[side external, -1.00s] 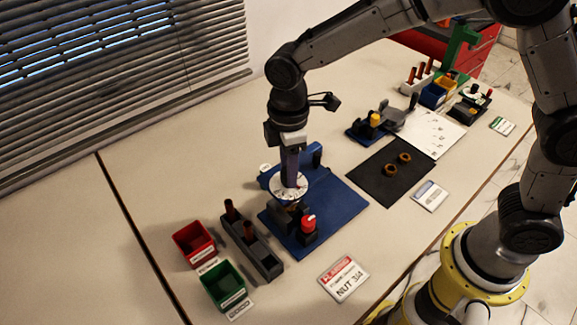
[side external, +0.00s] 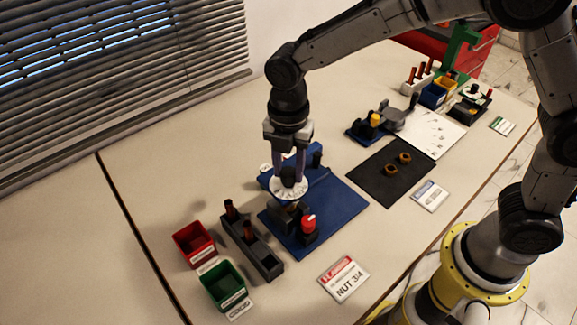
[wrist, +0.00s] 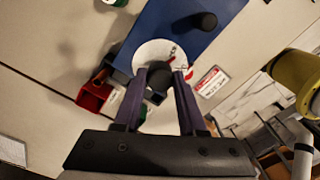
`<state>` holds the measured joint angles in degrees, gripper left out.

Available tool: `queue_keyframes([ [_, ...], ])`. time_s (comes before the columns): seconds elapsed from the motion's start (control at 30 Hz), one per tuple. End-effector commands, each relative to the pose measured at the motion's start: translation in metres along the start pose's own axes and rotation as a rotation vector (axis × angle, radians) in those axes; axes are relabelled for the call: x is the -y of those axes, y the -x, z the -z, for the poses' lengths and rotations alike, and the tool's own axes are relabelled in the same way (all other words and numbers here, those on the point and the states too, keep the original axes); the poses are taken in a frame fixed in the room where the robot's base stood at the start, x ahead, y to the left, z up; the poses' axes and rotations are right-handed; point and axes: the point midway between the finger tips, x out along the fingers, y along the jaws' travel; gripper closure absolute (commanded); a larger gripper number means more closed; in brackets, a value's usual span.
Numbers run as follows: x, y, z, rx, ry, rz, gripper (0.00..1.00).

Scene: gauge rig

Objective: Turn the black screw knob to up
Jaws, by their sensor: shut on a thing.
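The black screw knob (side external: 289,180) stands on a round white dial (side external: 276,190) with markings, mounted on the blue base plate (side external: 340,207). My gripper (side external: 289,172) points straight down from above and is shut on the knob, one purple finger on either side. In the wrist view, the knob (wrist: 157,82) sits between the fingertips (wrist: 160,74), with part of the dial (wrist: 150,52) beyond them. The fingers hide parts of the knob and dial, and I cannot read which way the knob points.
A red-topped knob (side external: 309,222) on a black block stands close in front of the dial. A grey rack (side external: 262,255), a red bin (side external: 194,244) and a green bin (side external: 223,286) stand to the left. A black mat (side external: 375,180) with two rings lies right.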

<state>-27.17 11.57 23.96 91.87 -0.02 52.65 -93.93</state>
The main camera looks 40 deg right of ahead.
Motion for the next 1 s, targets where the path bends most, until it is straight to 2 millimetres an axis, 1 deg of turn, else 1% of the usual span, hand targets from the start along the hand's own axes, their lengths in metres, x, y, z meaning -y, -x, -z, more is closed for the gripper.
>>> queue_keyframes([
  [0.03, -0.0011, 0.0026, 0.0004, -0.001, 0.033, -0.006, 1.00],
  [0.2, -0.0010, 0.0025, 0.0005, -0.001, 0.139, -0.005, 1.00],
  [0.4, -0.0009, 0.0024, 0.0005, -0.001, 0.218, -0.005, 1.00],
  [0.6, -0.0009, 0.0024, 0.0005, 0.000, 0.253, -0.005, 1.00],
  [1.0, -0.0010, 0.0024, 0.0004, 0.000, 0.260, -0.005, 1.00],
])
